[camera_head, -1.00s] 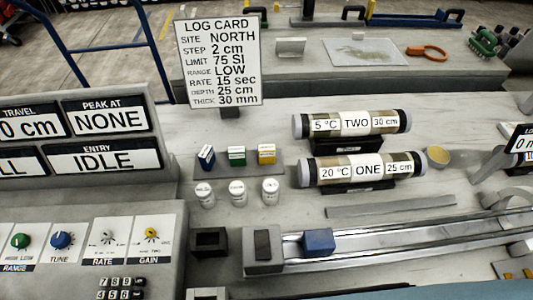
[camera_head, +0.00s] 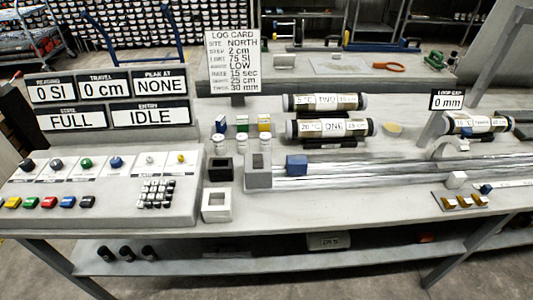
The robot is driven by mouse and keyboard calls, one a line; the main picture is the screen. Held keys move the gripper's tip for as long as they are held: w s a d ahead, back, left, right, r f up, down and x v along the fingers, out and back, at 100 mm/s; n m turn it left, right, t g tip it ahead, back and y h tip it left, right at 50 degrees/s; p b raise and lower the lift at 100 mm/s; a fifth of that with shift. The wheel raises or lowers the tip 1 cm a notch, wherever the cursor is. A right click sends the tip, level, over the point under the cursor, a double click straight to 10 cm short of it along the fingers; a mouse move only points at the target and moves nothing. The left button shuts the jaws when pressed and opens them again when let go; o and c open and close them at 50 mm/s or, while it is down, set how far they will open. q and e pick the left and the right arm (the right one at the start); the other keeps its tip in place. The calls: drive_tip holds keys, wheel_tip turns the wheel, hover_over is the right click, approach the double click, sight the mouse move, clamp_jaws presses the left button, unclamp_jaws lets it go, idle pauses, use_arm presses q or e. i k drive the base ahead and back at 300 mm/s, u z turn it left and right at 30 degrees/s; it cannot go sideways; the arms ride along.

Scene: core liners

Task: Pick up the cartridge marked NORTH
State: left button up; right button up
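No label reading NORTH can be made out on any cartridge. Three small upright blocks stand in a row on the bench: a blue block (camera_head: 220,125), a green block (camera_head: 242,124) and a yellow block (camera_head: 264,123). Three white-capped jars (camera_head: 242,144) stand just in front of them. The small labels on the blocks and jars are too small to read, so I cannot tell which thing is the NORTH cartridge. The log card (camera_head: 233,62) behind them reads SITE NORTH. Neither of my grippers is in view.
A control console (camera_head: 118,212) with knobs and keys fills the left. A black square socket (camera_head: 220,169) and a white one (camera_head: 216,205) stand beside it. Core tubes TWO (camera_head: 325,102) and ONE (camera_head: 330,128) lie behind a rail (camera_head: 390,166) with a blue carriage (camera_head: 297,165).

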sight(264, 120)
drive_tip(key=k, duration=0.4)
drive_tip(key=u, duration=1.65)
drive_tip(key=i, duration=1.65)
drive_tip(key=z, duration=1.8)
